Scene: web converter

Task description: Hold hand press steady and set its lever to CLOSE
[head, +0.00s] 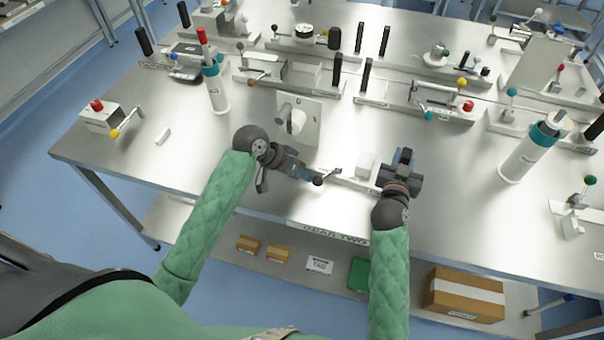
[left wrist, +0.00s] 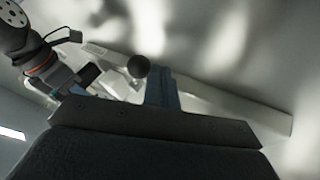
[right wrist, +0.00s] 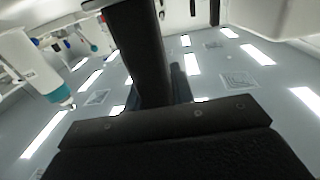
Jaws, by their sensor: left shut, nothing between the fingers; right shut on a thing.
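The hand press appears to be the low fixture with a long pale base (head: 345,181) near the table's front edge; its base also shows in the left wrist view (left wrist: 235,100). A pale block (head: 366,165) stands on it. Its short lever ends in a dark ball knob (head: 318,181), also in the left wrist view (left wrist: 138,66). My left gripper (head: 306,177) is shut and empty, its tips beside the knob; contact cannot be told. My right gripper (head: 404,165) is shut on a dark upright handle (right wrist: 135,50) at the fixture's right end. The lever's setting marks are unreadable.
A white plate with a cylinder (head: 310,128) stands behind my left gripper. White bottles with teal tops stand left (head: 217,92) and right (head: 525,155). Other lever fixtures fill the table's back. A cardboard box (head: 465,294) is on the shelf below.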

